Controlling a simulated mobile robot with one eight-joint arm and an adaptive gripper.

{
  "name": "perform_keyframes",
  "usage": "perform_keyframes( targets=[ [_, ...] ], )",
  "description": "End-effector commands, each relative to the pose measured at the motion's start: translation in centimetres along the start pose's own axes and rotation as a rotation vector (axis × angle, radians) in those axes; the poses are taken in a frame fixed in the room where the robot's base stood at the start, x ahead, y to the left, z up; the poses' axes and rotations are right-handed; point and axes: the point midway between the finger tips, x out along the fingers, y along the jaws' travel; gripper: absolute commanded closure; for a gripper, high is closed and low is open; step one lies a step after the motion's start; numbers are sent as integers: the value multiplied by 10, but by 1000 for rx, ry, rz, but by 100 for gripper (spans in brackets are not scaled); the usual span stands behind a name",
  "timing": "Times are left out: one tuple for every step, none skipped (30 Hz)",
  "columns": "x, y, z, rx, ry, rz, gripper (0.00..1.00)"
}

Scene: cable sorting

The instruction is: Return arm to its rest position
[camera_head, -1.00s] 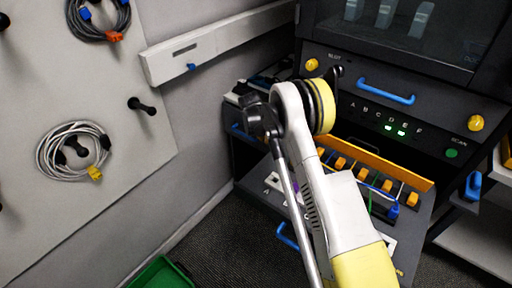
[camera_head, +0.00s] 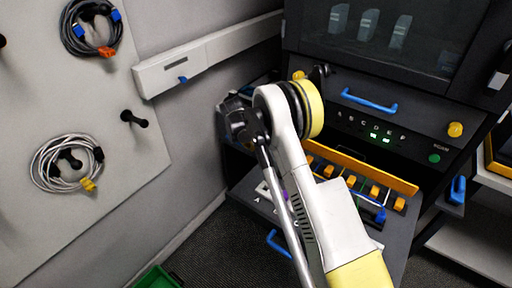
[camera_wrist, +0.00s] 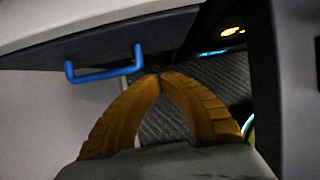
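In the wrist view my gripper (camera_wrist: 160,76) has its two yellow fingers touching at the tips, with nothing visible between them. A blue handle (camera_wrist: 104,72) on a dark panel lies just left of the fingertips, apart from them. In the head view my white and yellow arm stands bent in front of the console (camera_head: 360,122). The arm covers part of the open lettered drawer (camera_head: 385,240). My gripper's fingers cannot be made out in the head view.
Coiled cables hang on the left wall board, a grey one (camera_head: 50,181) and a dark one (camera_head: 69,41). A black peg (camera_head: 134,119) sticks out near them. The drawer holds several orange connectors. A green bin (camera_head: 155,279) stands on the floor at the bottom.

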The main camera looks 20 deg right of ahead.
Motion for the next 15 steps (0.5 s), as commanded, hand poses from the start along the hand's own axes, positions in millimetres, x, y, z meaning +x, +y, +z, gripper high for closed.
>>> perform_keyframes(
  targets=[
    [-16,0,1,-2,0,1,100],
    [-22,0,1,-2,0,1,100],
    [-30,0,1,-2,0,1,100],
    [-34,0,1,-1,0,1,100],
    [-38,0,1,-1,0,1,100],
    [-43,0,1,0,0,1,100],
    [-46,0,1,0,0,1,100],
    [-49,0,1,0,0,1,100],
    [-51,0,1,0,0,0,100],
    [-52,0,0,0,0,0,100],
    [-53,0,0,0,0,0,100],
    [-54,0,0,0,0,0,100],
    [-54,0,0,1,0,0,100],
    [-55,0,0,3,0,1,100],
    [-58,-1,1,10,0,3,100]
  ],
)
